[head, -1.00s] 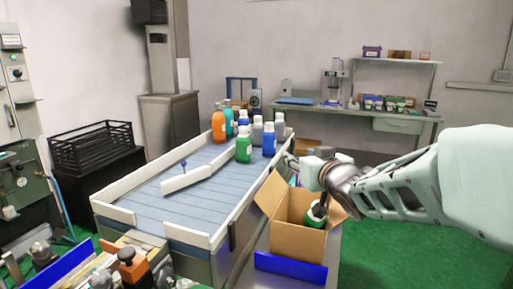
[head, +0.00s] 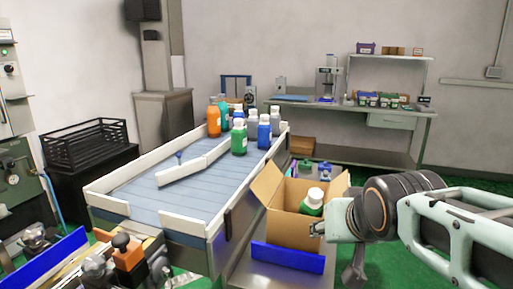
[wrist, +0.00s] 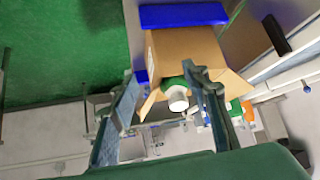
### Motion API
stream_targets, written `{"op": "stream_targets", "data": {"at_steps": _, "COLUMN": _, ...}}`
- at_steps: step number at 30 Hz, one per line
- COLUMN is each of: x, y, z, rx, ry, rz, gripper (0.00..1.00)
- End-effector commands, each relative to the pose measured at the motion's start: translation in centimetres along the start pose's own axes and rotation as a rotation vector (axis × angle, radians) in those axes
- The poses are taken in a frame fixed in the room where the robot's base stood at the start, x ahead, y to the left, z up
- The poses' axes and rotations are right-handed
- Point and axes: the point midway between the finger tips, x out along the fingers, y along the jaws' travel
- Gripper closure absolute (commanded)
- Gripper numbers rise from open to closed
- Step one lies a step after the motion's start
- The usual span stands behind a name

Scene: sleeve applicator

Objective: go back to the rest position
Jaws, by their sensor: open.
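My gripper (head: 335,246) is at the front right of the open cardboard box (head: 289,226) in the head view, outside it and close to its right side. In the wrist view my gripper's two fingers (wrist: 161,82) are spread apart with nothing held between them. A green bottle with a white cap (head: 313,203) sits in the box, apart from the fingers. The bottle (wrist: 177,98) also shows in the wrist view, beyond the fingers, with the box wall (wrist: 188,52) beside it. The lower part of the bottle is hidden by the box.
A conveyor table (head: 160,200) with white rails stands to the left. Several bottles, including an orange one (head: 214,121), stand at its far end. A blue strip (head: 287,257) lies in front of the box. A workbench (head: 350,112) stands at the back wall. Green floor is clear at the right.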

Motion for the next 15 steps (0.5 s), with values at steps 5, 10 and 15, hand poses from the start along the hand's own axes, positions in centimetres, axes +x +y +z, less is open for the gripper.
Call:
{"op": "stream_targets", "data": {"at_steps": 5, "x": -2.8, "y": -0.7, "z": 9.6, "rx": -0.016, "ry": -0.192, "rz": 0.004, "gripper": 0.57}}
{"op": "stream_targets", "data": {"at_steps": 10, "x": -6.4, "y": -1.6, "z": 12.6, "rx": -0.035, "ry": -0.304, "rz": -0.006, "gripper": 0.57}}
{"op": "stream_targets", "data": {"at_steps": 15, "x": -9.0, "y": -1.7, "z": 9.8, "rx": -0.035, "ry": -0.304, "rz": -0.006, "gripper": 0.57}}
